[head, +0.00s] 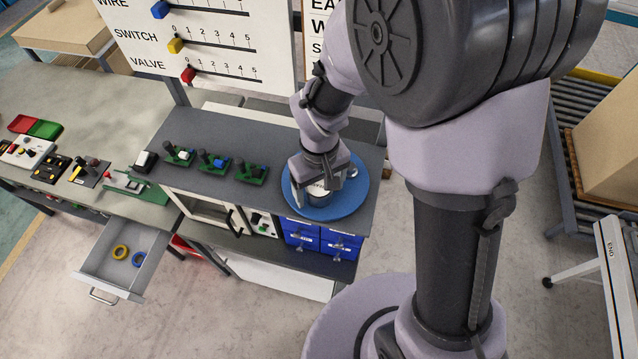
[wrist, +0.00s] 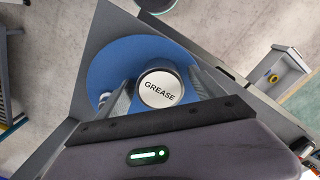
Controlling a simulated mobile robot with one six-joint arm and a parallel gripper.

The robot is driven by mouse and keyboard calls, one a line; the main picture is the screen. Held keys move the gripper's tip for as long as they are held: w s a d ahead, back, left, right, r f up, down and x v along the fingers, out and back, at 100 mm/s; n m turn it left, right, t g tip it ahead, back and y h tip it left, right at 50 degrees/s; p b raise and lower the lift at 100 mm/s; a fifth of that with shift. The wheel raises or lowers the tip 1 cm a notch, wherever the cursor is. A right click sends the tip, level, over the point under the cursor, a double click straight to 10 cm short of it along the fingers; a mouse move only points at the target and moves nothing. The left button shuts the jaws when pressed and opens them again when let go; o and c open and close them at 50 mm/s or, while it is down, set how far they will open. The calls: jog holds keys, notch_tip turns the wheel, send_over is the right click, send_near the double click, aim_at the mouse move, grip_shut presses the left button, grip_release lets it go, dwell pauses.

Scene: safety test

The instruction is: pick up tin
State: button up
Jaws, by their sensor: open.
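The tin is round with a pale lid reading GREASE, seen from above in the wrist view (wrist: 158,88). In the head view the tin (head: 318,196) stands upright on a blue round plate (head: 345,207) at the right end of the grey bench. My gripper (head: 321,181) is directly over the tin, pointing down. In the wrist view my gripper (wrist: 160,92) is open, with one finger on each side of the tin. I cannot tell whether either finger touches it. The gripper hides part of the tin in the head view.
A small pale item (head: 352,172) lies near the plate's right edge. Several green boards with switches (head: 215,163) line the bench to the left. Blue bins (head: 320,240) sit below the plate.

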jog(key=c, duration=1.5)
jog(key=shift+c, duration=0.2)
jog(key=shift+r, duration=0.1)
